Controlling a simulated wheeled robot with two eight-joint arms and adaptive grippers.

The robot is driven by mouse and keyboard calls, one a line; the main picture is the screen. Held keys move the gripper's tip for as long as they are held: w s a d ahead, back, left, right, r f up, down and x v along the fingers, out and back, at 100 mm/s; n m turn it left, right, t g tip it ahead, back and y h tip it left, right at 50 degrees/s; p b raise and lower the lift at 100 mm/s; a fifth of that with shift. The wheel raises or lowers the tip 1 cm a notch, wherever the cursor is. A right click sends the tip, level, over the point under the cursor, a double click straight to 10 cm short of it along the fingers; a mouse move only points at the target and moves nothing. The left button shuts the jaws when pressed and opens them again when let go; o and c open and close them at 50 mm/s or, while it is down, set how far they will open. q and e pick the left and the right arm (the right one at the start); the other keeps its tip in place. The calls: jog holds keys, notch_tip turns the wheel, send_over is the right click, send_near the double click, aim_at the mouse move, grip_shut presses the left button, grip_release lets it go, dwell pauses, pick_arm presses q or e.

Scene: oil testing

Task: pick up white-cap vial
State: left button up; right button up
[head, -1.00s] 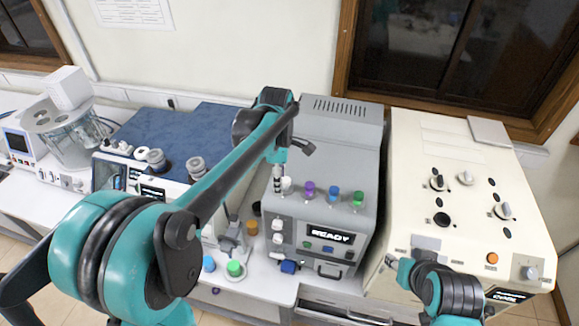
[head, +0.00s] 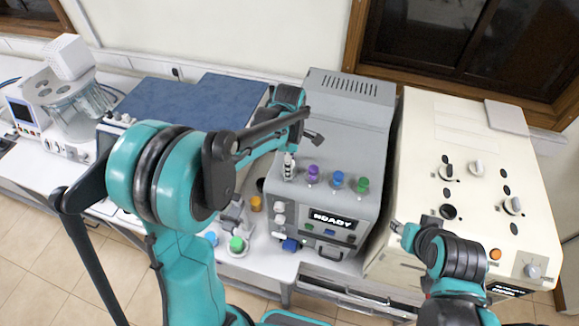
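Purple (head: 313,174), blue (head: 337,179) and green (head: 362,185) caps stand in a row on the ledge of the grey READY machine (head: 345,110). The white-cap vial's place is at the left end of this row. My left gripper (head: 289,172) points down there, with its fingertips at cap height. The fingers cover that spot, so I cannot make out the white cap clearly or tell whether they grip it. My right gripper (head: 398,228) is in front of the cream machine, apart from the vials; its finger opening is too small to judge.
The cream machine (head: 470,135) with knobs stands at the right. A green-capped vial (head: 237,244), a blue cap (head: 211,238) and an orange cap (head: 255,203) are on the white bench left of the grey machine. A blue-topped instrument (head: 180,100) stands behind my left arm.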

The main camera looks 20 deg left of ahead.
pick_arm(q)
jog(key=shift+s, duration=0.1)
grip_shut()
